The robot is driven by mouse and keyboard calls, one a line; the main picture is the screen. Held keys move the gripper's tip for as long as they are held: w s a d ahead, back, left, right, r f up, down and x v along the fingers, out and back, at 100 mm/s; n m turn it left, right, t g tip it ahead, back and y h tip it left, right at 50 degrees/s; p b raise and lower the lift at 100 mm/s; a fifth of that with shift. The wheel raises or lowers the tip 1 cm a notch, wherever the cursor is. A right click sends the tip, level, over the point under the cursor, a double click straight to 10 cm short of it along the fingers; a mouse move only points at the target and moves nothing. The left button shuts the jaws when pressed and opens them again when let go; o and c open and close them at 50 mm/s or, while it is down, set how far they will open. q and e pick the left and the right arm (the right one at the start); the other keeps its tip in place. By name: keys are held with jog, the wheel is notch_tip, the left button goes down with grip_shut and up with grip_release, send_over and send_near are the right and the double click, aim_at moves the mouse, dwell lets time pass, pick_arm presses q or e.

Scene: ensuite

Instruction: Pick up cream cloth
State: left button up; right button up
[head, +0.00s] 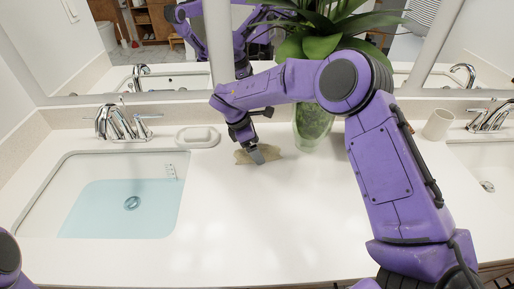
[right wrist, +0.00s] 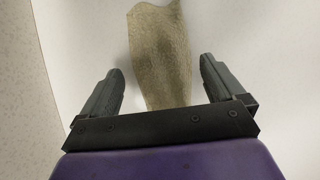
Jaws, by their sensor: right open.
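The cream cloth (head: 264,154) lies crumpled on the white counter between the left sink and the plant vase. My right gripper (head: 257,155) reaches down over it from above, and its fingers hide part of the cloth. In the right wrist view the cloth (right wrist: 160,55) looks tan and woven, and it extends back between the two fingers. There the right gripper (right wrist: 160,88) is open, with a finger on each side of the cloth and a gap to each. I cannot tell whether the fingertips touch the counter. My left gripper is not in view.
A left sink (head: 50,180) holds bluish water, with a chrome faucet (head: 120,122) behind it. A white soap dish (head: 197,137) stands left of the cloth. A glass vase (head: 313,128) with a plant stands close right. A cup (head: 438,124) is further right. The front counter is clear.

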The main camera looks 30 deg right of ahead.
jog(key=shift+s+d+f, duration=0.1)
jog(key=shift+d+f, duration=0.05)
jog(key=shift+f, duration=0.15)
jog(key=shift+s, duration=0.15)
jog(key=c, duration=1)
jog(key=shift+c, duration=0.2)
notch_tip(320, 180, up, 3)
jog(key=shift+f+b, duration=0.1)
jog(key=shift+b, duration=0.35)
jog(key=s+a+r+b, duration=0.3)
jog(key=s+r+b, duration=0.2)
jog(key=s+r, duration=0.5)
jog(key=s, duration=0.3)
jog(key=shift+s+a, duration=0.2)
jog(key=shift+s, duration=0.05)
